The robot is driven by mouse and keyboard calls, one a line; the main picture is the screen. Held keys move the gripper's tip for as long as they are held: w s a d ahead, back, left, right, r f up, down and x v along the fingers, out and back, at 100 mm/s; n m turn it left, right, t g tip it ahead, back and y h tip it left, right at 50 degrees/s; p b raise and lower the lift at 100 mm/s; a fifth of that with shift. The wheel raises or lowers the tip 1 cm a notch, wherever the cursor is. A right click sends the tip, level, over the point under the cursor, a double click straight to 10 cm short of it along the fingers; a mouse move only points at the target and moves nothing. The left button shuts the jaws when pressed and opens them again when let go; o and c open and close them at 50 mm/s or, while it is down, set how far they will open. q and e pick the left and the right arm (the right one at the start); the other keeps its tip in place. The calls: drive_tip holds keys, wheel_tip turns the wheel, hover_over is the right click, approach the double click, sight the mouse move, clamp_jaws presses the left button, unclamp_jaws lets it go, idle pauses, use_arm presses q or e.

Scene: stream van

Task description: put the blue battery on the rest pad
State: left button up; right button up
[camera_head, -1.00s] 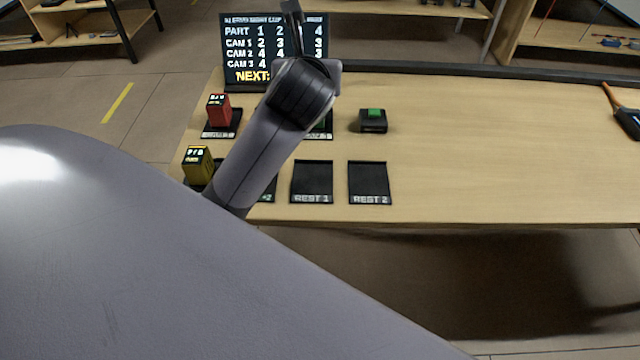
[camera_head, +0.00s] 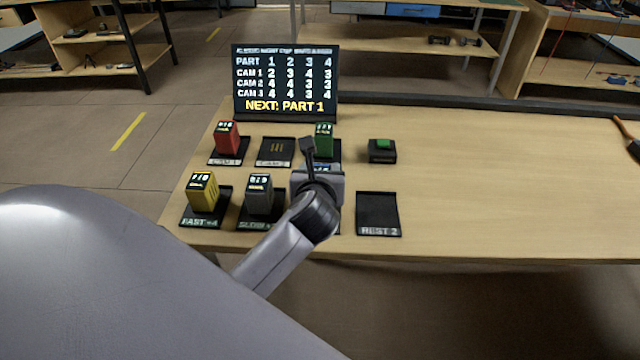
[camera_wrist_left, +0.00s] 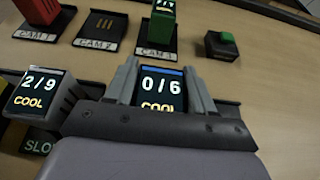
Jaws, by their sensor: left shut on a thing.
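The blue battery (camera_wrist_left: 162,72) shows in the left wrist view between the two fingers of my left gripper (camera_wrist_left: 163,88), which is shut on it. Its display reads 0/6 COOL. In the head view my left gripper (camera_head: 318,178) is at the front row of pads, just left of the REST 2 pad (camera_head: 378,212), which is empty. Only a sliver of blue shows there. The REST 1 pad is almost wholly hidden behind my gripper and wrist. I cannot tell whether the battery touches it. My right gripper is not in view.
A grey battery (camera_head: 259,194) stands close left of my gripper, a yellow one (camera_head: 203,191) beyond it. Red (camera_head: 227,136) and green (camera_head: 324,138) batteries stand on back pads. A green-button box (camera_head: 382,151) is right of them.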

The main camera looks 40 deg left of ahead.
use_arm(q)
drive_tip(key=shift+f, duration=1.4)
drive_tip(key=shift+f, duration=0.1)
drive_tip(key=o, duration=1.3)
drive_tip(key=shift+s+d, duration=0.1)
drive_tip(key=shift+s, duration=0.05)
drive_tip(key=v, duration=1.1)
drive_tip(key=shift+s+d+r+p, duration=0.15)
drive_tip(key=shift+s+r+p, duration=0.15)
drive_tip(key=shift+p, duration=0.1)
